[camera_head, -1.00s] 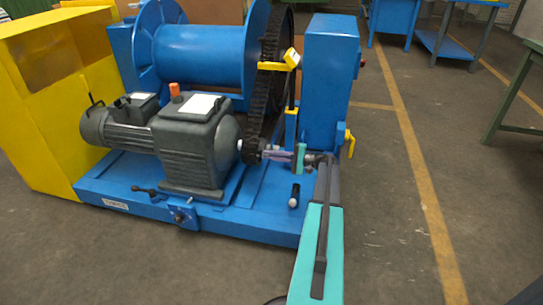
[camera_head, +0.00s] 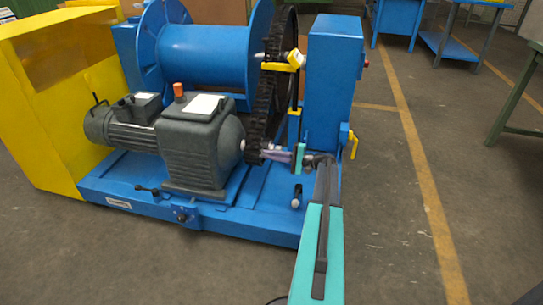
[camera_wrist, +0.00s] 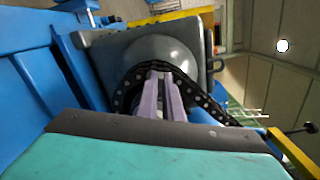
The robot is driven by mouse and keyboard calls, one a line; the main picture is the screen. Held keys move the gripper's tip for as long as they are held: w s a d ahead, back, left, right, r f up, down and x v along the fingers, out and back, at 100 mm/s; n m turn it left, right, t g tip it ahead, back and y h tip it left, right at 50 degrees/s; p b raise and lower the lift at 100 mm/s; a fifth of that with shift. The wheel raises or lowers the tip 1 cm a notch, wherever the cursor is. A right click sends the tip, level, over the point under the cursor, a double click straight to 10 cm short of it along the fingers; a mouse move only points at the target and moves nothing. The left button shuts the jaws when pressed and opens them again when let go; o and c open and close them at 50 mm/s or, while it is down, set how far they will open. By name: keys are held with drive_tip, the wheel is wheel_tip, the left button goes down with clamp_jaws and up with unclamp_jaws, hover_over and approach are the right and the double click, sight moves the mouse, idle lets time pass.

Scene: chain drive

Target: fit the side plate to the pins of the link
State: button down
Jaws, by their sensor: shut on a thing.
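My gripper (camera_head: 270,154) reaches in from the right at the small sprocket, its narrow purple-grey fingers pointing at the chain. It also shows in the wrist view (camera_wrist: 161,76), with the fingertips close together in front of the chain. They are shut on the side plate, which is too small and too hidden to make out. The dark chain (camera_head: 263,112) runs from the small sprocket up to the large wheel. In the wrist view, the chain (camera_wrist: 209,104) curves around the fingertips. The link and its pins cannot be told apart, nor whether the plate touches them.
The grey gearbox and motor (camera_head: 197,147) stand left of the fingers on the blue base (camera_head: 250,217). A blue upright housing (camera_head: 333,85) stands close on the right. A yellow-handled part (camera_head: 284,64) is above. A small dark cylinder with a pale end (camera_head: 297,195) lies below the gripper.

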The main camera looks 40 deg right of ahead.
drive_tip(key=c, duration=1.8)
unclamp_jaws()
drive_tip(key=shift+w+a, duration=0.1)
drive_tip(key=shift+c, duration=0.2)
drive_tip(key=p+v, duration=0.3)
drive_tip(key=v, duration=1.1)
drive_tip(key=shift+p, duration=0.3)
drive_tip(key=shift+r, duration=0.1)
drive_tip(key=shift+c, duration=0.3)
